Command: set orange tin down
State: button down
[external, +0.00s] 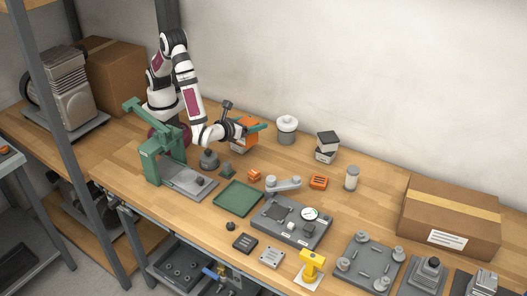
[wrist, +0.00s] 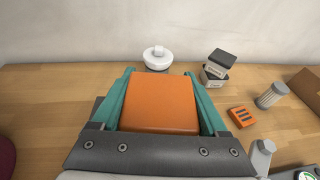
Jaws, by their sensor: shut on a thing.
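The orange tin (wrist: 158,103) is a box with rounded corners. In the wrist view it sits between the two teal fingers of my gripper (wrist: 160,74), which are shut on its left and right sides. In the external view the tin (external: 238,143) shows partly behind my wrist, with my gripper (external: 249,128) around it, at the back of the bench right of my base. Its underside is hidden, so I cannot tell whether it touches the bench.
A white-lidded round jar (external: 287,129) and stacked dark-topped boxes (external: 327,147) stand to the right. A small orange block (external: 254,175), an orange slotted block (external: 318,182) and a green tray (external: 238,198) lie nearer the front. A green press stand (external: 156,157) stands left. Bare wood (external: 289,160) lies between the small parts.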

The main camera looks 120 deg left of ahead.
jog(key=s+a+f+n+g, duration=0.2)
jog(key=s+a, duration=0.4)
jog(key=a, duration=0.7)
jog(key=s+a+f, duration=0.1)
jog(key=a+f, duration=0.2)
jog(key=s+a+f, duration=0.1)
jog(key=a+f, duration=0.2)
jog(key=s+a+f, duration=0.1)
jog(key=a+f, duration=0.2)
jog(key=shift+a+f, duration=0.4)
jog(key=shift+f, duration=0.1)
grip_release()
